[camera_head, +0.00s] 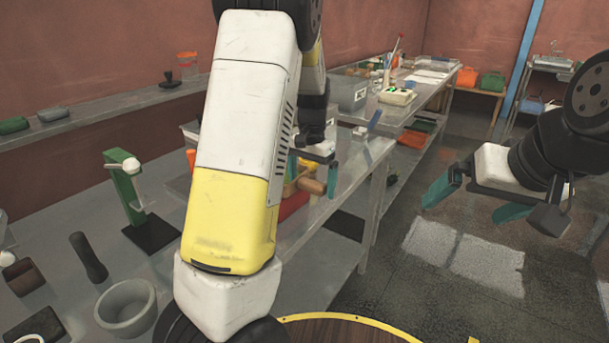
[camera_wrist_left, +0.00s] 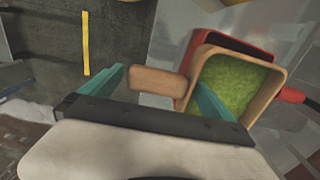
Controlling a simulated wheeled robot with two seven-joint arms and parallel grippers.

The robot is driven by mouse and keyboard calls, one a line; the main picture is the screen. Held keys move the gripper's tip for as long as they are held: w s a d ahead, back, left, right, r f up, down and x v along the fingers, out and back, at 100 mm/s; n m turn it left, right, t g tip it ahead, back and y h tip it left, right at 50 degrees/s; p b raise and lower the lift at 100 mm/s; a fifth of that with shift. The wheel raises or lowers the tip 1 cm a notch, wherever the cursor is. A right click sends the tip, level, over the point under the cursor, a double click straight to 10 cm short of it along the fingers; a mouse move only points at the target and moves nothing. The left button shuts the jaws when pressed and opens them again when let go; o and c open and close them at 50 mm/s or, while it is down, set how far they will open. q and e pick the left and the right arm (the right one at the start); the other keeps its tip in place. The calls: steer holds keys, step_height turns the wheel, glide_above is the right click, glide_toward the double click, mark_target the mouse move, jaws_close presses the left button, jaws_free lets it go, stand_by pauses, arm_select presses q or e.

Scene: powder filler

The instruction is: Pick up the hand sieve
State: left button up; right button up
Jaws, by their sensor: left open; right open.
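The hand sieve appears to be the tan square frame with a green inside (camera_wrist_left: 238,84) and a stubby wooden handle (camera_wrist_left: 155,83) in the left wrist view. In the head view its wooden handle (camera_head: 311,186) sticks out to the right over the bench, and my left arm hides much of the rest. My left gripper (camera_head: 312,171) is open at the handle. In the left wrist view its teal fingers (camera_wrist_left: 160,84) stand on either side of the handle; contact cannot be told. My right gripper (camera_head: 471,200) is open and empty over the floor at right.
A red container (camera_wrist_left: 258,47) with a handle lies under the sieve. The metal bench (camera_head: 345,165) carries a grey bin (camera_head: 351,93) farther back. Floor at right is clear.

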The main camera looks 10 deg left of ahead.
arm_select(q)
steer(key=shift+c, duration=0.4)
steer(key=c, duration=1.5)
steer(key=shift+r, duration=0.15)
step_height(320, 180, up, 9)
steer(key=shift+r, duration=0.2)
steer(key=shift+w+f, duration=0.1)
